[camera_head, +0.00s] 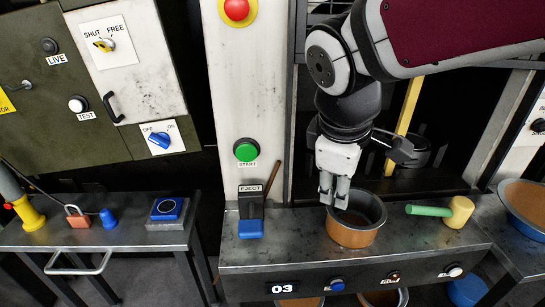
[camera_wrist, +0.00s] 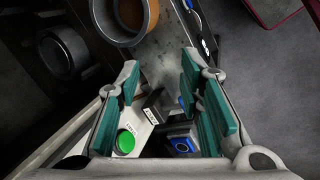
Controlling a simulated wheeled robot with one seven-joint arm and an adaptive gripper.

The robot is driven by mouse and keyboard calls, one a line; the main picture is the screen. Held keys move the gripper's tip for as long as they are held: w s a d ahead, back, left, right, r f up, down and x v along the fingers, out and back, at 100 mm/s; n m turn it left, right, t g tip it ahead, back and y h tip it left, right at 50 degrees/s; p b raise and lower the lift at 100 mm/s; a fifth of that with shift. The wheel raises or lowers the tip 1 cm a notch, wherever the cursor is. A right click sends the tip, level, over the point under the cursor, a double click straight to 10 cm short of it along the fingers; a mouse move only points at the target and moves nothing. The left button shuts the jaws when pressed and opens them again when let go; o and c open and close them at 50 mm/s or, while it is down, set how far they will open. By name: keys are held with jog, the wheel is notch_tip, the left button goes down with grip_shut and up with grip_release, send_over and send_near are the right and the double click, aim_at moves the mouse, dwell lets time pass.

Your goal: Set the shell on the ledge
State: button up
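A copper-brown round pot (camera_head: 352,232) with a grey inside, the likely shell, stands upright on the grey metal ledge (camera_head: 265,255) marked 03. The pot also shows at the top of the wrist view (camera_wrist: 112,38), above my fingertips. My gripper (camera_head: 334,196) points down at the pot's left rim in the head view, close to it; whether it touches cannot be told. In the wrist view my gripper (camera_wrist: 160,75) has its two teal-padded fingers apart with nothing held between them. The fingers hide part of the pot's rim in the head view.
A mallet (camera_head: 445,210) with a green handle lies right of the pot. A dark ring-shaped part (camera_wrist: 57,54) sits behind, in the press opening. A bowl (camera_head: 524,205) is at far right.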

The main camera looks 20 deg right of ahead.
jog(key=s+a+r+m+t+y, duration=0.1)
jog(key=s+a+m+y, duration=0.2)
jog(key=s+a+m, duration=0.2)
jog(key=shift+s+r+m+t, duration=0.35)
jog(key=shift+s+m, duration=0.85)
jog(key=shift+m, duration=0.5)
